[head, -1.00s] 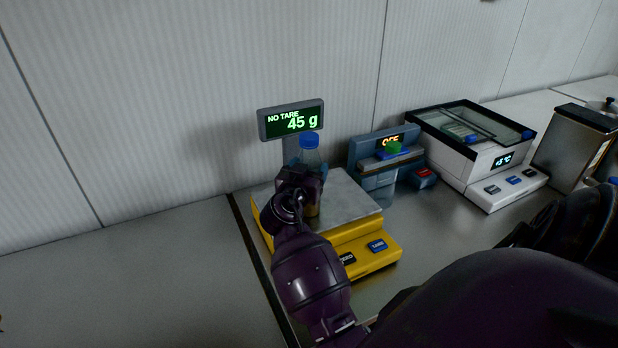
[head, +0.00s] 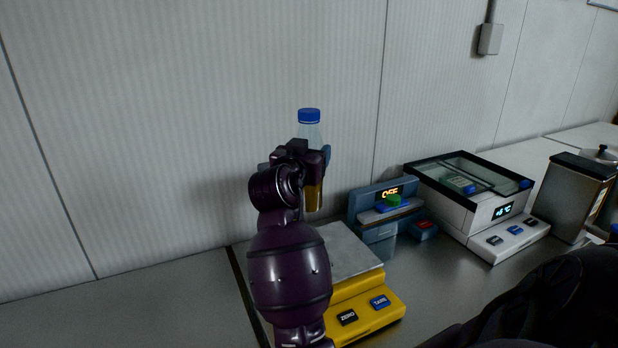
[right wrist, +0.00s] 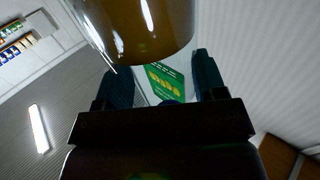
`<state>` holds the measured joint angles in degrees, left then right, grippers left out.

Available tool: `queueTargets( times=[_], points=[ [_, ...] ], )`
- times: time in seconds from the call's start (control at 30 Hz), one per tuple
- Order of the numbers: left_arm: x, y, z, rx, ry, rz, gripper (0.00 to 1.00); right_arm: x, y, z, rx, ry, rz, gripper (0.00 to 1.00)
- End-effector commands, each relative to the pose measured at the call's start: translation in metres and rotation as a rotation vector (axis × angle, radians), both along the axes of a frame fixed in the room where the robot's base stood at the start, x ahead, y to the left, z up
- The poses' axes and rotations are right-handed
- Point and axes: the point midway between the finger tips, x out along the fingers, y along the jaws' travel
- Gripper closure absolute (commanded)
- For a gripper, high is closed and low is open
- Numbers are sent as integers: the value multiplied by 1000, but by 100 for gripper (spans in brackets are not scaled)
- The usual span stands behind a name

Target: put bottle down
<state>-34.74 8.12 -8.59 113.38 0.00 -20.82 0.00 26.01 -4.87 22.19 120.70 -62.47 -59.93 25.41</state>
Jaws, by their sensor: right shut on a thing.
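A clear bottle with a blue cap (head: 309,116) and amber liquid is held upright in my right gripper (head: 312,158). In the right wrist view the amber bottle (right wrist: 140,25) fills the top, with the two dark fingers around a clear part bearing a green label. The bottle is raised above the metal plate (head: 350,250) of a yellow scale (head: 368,307). The scale's display is hidden behind my gripper and arm. My left gripper is not in view.
To the right stand a blue-grey device (head: 372,205) reading OFF, a white glass-topped unit (head: 470,215) and a metal container (head: 575,195). A ribbed wall rises behind. The counter (head: 130,305) left of the scale is clear.

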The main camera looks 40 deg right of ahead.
Motion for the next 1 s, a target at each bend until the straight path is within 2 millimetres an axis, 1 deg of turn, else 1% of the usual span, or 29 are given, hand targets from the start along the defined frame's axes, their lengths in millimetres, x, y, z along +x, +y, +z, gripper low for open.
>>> queueTargets(
  times=[0.03, 0.1, 0.2, 0.4, 0.57, 0.67, 1.0],
  points=[
    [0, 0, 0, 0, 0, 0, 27, 0, 0, 7, -1, -4, 0, 72],
    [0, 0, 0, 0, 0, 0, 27, 0, 0, 14, -1, -4, 0, 72],
    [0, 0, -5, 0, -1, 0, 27, 2, -4, 18, -3, -4, -1, 72],
    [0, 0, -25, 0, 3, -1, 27, 13, -25, 20, -2, -2, -1, 72],
    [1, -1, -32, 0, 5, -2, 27, 19, -36, 18, 0, 1, 0, 72],
    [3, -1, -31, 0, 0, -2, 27, 19, -38, 6, 0, 4, 0, 72],
    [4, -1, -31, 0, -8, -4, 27, 19, -37, -67, 0, 7, 1, 72]
  ],
)
